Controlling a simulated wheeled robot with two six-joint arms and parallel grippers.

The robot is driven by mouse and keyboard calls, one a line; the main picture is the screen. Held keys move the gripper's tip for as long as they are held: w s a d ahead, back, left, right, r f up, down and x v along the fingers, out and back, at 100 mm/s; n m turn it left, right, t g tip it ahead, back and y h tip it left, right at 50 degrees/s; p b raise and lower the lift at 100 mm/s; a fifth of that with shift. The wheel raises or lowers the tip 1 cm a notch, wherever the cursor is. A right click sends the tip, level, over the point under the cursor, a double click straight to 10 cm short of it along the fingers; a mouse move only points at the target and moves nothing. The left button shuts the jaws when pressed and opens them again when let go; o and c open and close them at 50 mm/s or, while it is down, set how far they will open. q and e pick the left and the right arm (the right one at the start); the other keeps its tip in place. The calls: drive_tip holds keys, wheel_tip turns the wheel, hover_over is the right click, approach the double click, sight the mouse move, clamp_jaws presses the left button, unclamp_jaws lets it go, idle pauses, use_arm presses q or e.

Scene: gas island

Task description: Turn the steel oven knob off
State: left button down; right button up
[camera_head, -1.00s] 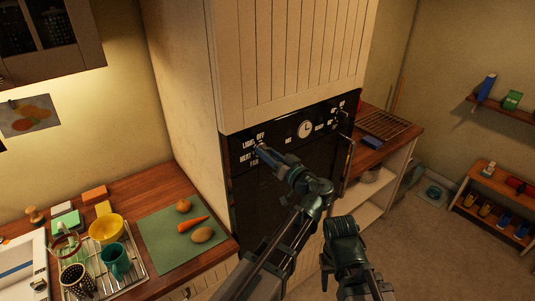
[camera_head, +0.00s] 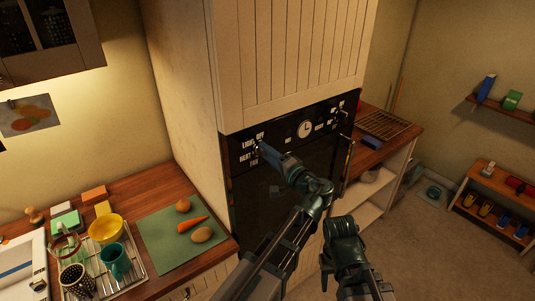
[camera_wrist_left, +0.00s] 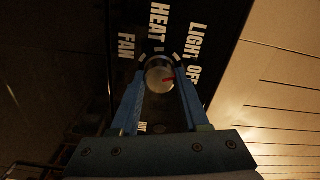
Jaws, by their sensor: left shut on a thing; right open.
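In the head view my left gripper (camera_head: 262,148) reaches the left end of the oven panel (camera_head: 285,133) and mostly hides the knob. My right gripper (camera_head: 342,226) is open, low in front of the oven, away from the knob.
A wooden counter (camera_head: 150,192) at left holds a green mat (camera_head: 172,246) with vegetables and a dish rack (camera_head: 130,284). An oven clock (camera_head: 305,129) sits mid-panel. A counter with a wire rack (camera_head: 385,125) stands right of the oven.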

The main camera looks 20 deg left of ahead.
use_arm(q)
drive_tip(key=m, duration=0.5)
drive_tip(key=shift+f+m, duration=0.1)
drive_tip(key=shift+m, duration=0.2)
use_arm(e)
drive_tip(key=shift+f, duration=0.1)
idle(0.3)
use_arm(q)
drive_tip(key=shift+c, duration=2)
unclamp_jaws()
drive_tip(key=shift+s+d, duration=0.1)
use_arm(e)
drive_tip(key=shift+d, duration=0.15)
